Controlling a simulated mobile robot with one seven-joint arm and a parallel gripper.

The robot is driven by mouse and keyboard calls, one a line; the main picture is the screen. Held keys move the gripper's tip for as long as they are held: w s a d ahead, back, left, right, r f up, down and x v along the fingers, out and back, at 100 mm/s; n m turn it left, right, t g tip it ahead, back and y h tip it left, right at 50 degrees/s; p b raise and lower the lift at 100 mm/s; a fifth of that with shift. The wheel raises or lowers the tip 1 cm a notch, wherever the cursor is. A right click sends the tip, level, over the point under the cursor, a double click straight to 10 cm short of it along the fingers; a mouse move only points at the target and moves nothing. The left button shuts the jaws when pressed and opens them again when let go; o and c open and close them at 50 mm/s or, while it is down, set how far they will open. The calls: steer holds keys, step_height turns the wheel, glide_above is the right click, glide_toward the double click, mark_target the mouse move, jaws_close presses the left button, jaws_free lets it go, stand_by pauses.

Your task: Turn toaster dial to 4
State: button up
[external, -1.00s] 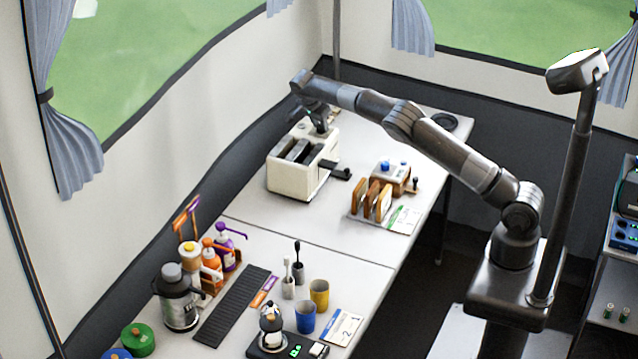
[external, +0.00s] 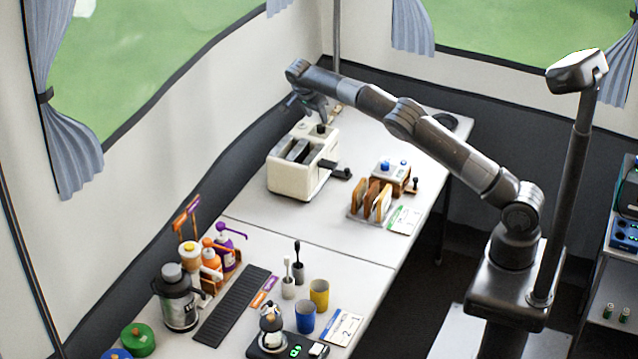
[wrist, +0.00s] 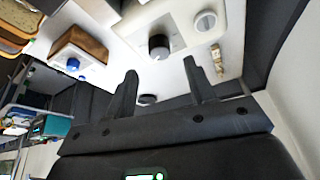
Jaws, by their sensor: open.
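The cream toaster (external: 292,172) stands on the far part of the table, with two dark slots on top and a black lever on its side. Its black dial (external: 321,130) sits on the top at the far end. In the wrist view the dial (wrist: 158,46) is on the cream toaster top (wrist: 180,28), next to a pale round piece. Its setting is too small to read. My gripper (external: 307,107) is above and slightly left of the dial, tilted, and apart from it. In the wrist view my gripper's two fingers (wrist: 160,70) are spread with nothing between them.
A wooden box with blue knobs (external: 390,175) and a rack of bread slices (external: 371,200) stand right of the toaster. The wall is close behind it. Bottles, cups and a dark mat (external: 233,305) fill the near table. Some table between is clear.

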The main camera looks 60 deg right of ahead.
steer(key=v, duration=0.5)
steer(key=shift+a+r, duration=0.1)
steer(key=shift+r, duration=0.1)
steer(key=s+r+n+t+y, duration=0.2)
steer(key=s+r+n, duration=0.2)
steer(key=s+r, duration=0.7)
steer(key=s+a+r+n+t+y, duration=0.1)
steer(key=s+a+r+n, duration=0.2)
steer(key=s, duration=0.3)
steer(key=s+a+r+n+t+y, duration=0.1)
steer(key=s+a+r+n, duration=0.15)
steer(key=s, duration=0.35)
steer(key=s+a+f+n+t, duration=0.1)
steer(key=s+a+f+n, duration=0.1)
steer(key=s, duration=0.7)
steer(key=s+a+f+n+t, duration=0.1)
steer(key=s+a+f+n, duration=0.2)
steer(key=s, duration=0.6)
steer(key=s+a+f+n, duration=0.3)
steer(key=s+a+n, duration=0.3)
steer(key=s, duration=0.4)
steer(key=shift+a+t, duration=0.4)
steer(key=shift+a, duration=0.45)
